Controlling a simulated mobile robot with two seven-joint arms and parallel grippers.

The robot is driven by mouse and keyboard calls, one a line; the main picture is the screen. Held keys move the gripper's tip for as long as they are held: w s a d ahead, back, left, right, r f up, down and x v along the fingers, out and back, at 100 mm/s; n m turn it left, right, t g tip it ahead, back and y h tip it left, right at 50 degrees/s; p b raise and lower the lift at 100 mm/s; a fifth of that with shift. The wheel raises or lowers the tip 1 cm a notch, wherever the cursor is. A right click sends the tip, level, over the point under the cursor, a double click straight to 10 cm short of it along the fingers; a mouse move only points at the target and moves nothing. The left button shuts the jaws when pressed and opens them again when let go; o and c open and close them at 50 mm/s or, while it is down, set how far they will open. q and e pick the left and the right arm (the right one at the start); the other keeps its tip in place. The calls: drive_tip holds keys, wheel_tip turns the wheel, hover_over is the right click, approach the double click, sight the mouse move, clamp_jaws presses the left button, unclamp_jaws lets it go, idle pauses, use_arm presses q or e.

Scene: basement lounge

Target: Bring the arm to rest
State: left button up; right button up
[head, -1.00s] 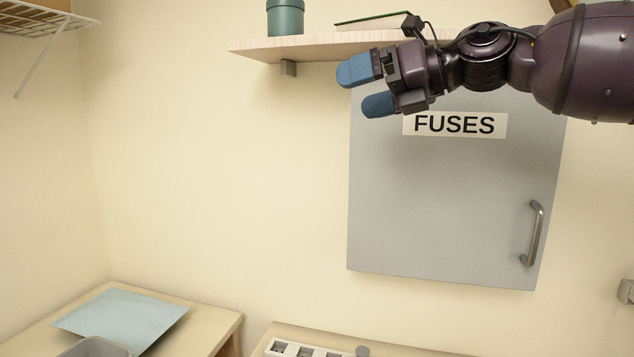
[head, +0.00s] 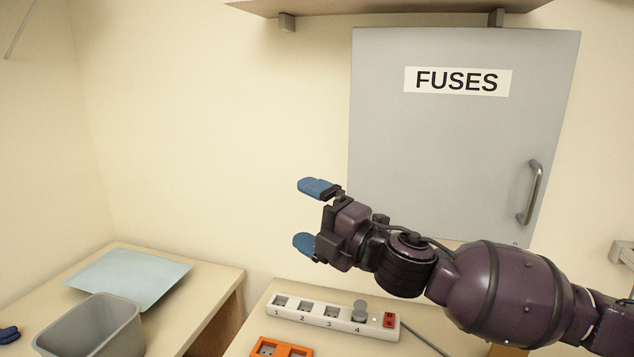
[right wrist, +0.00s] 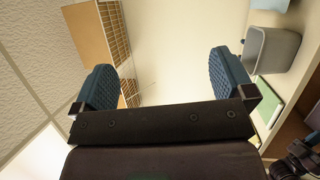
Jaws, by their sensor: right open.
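My right gripper (head: 312,215) is open and empty, with blue fingertips pointing left. In the head view it hangs in the air in front of the wall, to the lower left of the grey fuse cabinet (head: 440,150), and my right arm crosses the cabinet's lower part. In the right wrist view the two blue fingers (right wrist: 168,85) stand wide apart with nothing between them. A small dark blue shape (head: 9,334) at the lower left edge of the head view may be a fingertip of my left gripper; its state does not show.
A white power strip (head: 330,316) and an orange object (head: 280,347) lie on the table below my right gripper. A grey bin (head: 92,325) and a pale blue sheet (head: 128,277) are on the left table. A wooden shelf (head: 390,8) is above the cabinet. The wall between is clear.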

drive_tip(key=s+d+f+m+t+h, duration=0.1)
drive_tip(key=s+d+f+m+h, duration=0.4)
drive_tip(key=d+f+m+h, duration=0.45)
drive_tip(key=s+d+f+m+h, duration=0.45)
drive_tip(key=d+f+m, duration=0.25)
drive_tip(key=f+m, duration=0.55)
drive_tip(key=s+d+f+m+g+h, duration=0.2)
drive_tip(key=s+d+f+m+g, duration=0.35)
drive_tip(key=s, duration=0.65)
drive_tip(key=s+d+f+m+g+h, duration=0.15)
drive_tip(key=s+d+f+g, duration=0.25)
drive_tip(key=s+d+f, duration=0.55)
drive_tip(key=w+a+f+t+y, duration=0.1)
drive_tip(key=w+a+f+t, duration=0.1)
drive_tip(key=w+f+t, duration=0.4)
wheel_tip(320, 180, down, 2)
drive_tip(key=t, duration=0.2)
drive_tip(key=shift+a+n+t, duration=0.35)
drive_tip(key=shift+n, duration=0.05)
